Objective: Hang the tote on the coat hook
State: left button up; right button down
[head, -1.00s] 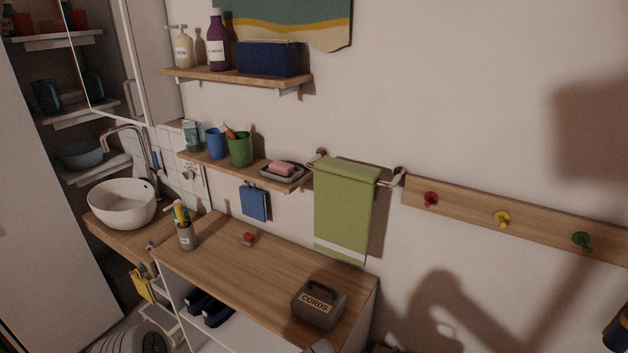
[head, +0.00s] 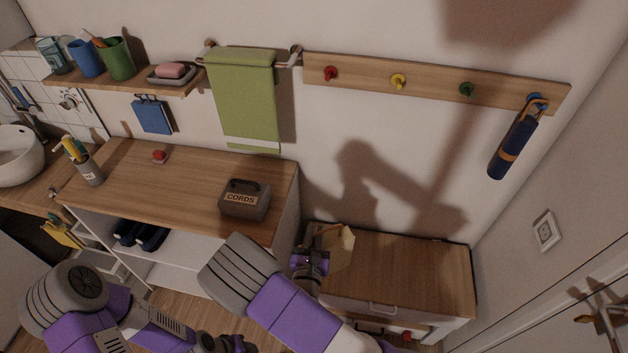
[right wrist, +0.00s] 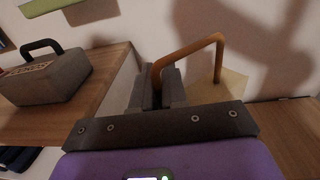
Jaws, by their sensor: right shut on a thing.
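My right gripper (head: 310,262) is shut on the brown handle (right wrist: 188,55) of a cream tote (head: 340,248). The tote hangs by the gripper in front of the wall, near the low cabinet. Its pale body (right wrist: 222,92) shows beyond the fingers in the right wrist view. The wooden coat rail (head: 430,83) is on the wall above, with a red peg (head: 330,73), a yellow peg (head: 398,81), a green peg (head: 466,90) and a blue peg (head: 536,100). The first three are bare. My left gripper (head: 228,343) is low at the bottom edge, its jaws unclear.
A navy umbrella (head: 513,148) hangs from the blue peg. A green towel (head: 243,95) hangs on a bar left of the rail. A grey CORDS box (head: 245,198) stands on the desk (head: 165,185). The low cabinet top (head: 420,270) is bare at its right.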

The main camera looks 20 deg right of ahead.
jog(key=w+d+f+m+g+h, duration=0.3)
jog(key=d+g, duration=0.1)
jog(key=d, duration=0.2)
jog(key=w+d+f+m+g+h, duration=0.3)
jog(key=w+d+m+g+h, duration=0.1)
jog(key=d, duration=0.2)
jog(key=shift+d+h, duration=0.15)
jog(key=shift+h, duration=0.15)
jog(key=shift+f, duration=0.1)
notch_tip(320, 180, down, 10)
jog(key=b, duration=0.3)
jog(key=shift+r, duration=0.25)
